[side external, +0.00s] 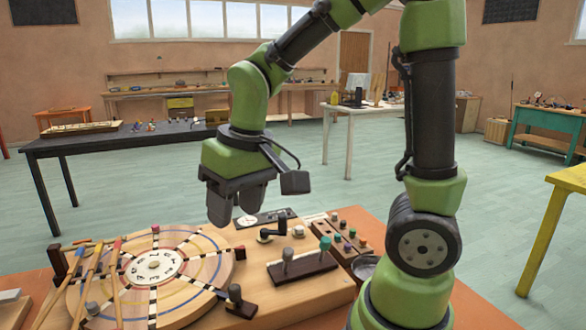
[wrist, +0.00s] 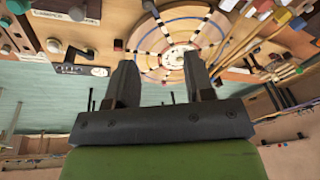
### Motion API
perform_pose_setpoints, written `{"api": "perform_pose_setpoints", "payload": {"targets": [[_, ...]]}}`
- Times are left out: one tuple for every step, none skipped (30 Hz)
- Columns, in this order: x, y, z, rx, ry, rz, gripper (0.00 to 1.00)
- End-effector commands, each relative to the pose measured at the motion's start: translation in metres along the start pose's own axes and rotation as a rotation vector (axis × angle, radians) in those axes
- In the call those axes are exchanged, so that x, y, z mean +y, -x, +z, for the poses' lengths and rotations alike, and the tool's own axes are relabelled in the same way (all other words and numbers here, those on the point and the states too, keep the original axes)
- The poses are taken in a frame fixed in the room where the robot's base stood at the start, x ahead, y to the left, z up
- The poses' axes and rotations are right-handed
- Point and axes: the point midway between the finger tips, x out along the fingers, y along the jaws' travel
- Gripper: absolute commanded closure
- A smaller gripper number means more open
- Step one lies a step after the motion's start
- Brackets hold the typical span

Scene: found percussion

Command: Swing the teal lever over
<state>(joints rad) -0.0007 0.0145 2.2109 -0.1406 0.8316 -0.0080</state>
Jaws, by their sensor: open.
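The teal lever (side external: 325,244) stands up from a dark brown base block (side external: 302,268) on the wooden board, at the block's right end in the side view. A grey-tipped lever (side external: 287,254) stands at the left end of the same block. In the wrist view a green tip (wrist: 18,6) at the top left corner looks like the teal lever. My gripper (side external: 234,207) points down above the board, left of the teal lever and apart from it. Its two fingers also show in the wrist view (wrist: 160,78). They are open with nothing between them.
A round lettered wheel (side external: 190,266) fills the board's left part, with several sticks (side external: 97,280) beside it. A black crank (side external: 280,224) stands behind the lever block.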

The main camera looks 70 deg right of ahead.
Motion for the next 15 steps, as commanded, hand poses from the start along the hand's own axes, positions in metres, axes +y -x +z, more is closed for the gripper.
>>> {"api": "perform_pose_setpoints", "payload": {"targets": [[0.001, -0.009, -0.003, -0.025, 0.007, 0.013, 0.52], [0.001, -0.013, -0.005, -0.039, 0.011, 0.020, 0.52], [0.002, -0.019, -0.007, -0.055, 0.018, 0.030, 0.52], [0.002, -0.024, -0.008, -0.068, 0.022, 0.036, 0.52], [0.003, -0.029, -0.010, -0.080, 0.026, 0.043, 0.52], [0.003, -0.036, -0.011, -0.097, 0.032, 0.051, 0.52], [0.004, -0.041, -0.013, -0.109, 0.037, 0.058, 0.52], [0.004, -0.046, -0.014, -0.123, 0.042, 0.065, 0.52], [0.005, -0.053, -0.015, -0.139, 0.049, 0.073, 0.52], [0.006, -0.058, -0.016, -0.153, 0.053, 0.079, 0.52], [0.006, -0.064, -0.016, -0.167, 0.058, 0.086, 0.52], [0.007, -0.071, -0.017, -0.183, 0.064, 0.093, 0.52], [0.008, -0.076, -0.017, -0.197, 0.069, 0.099, 0.52], [0.009, -0.083, -0.015, -0.194, 0.068, 0.098, 0.52], [0.010, -0.091, -0.013, -0.194, 0.067, 0.098, 0.52]]}}
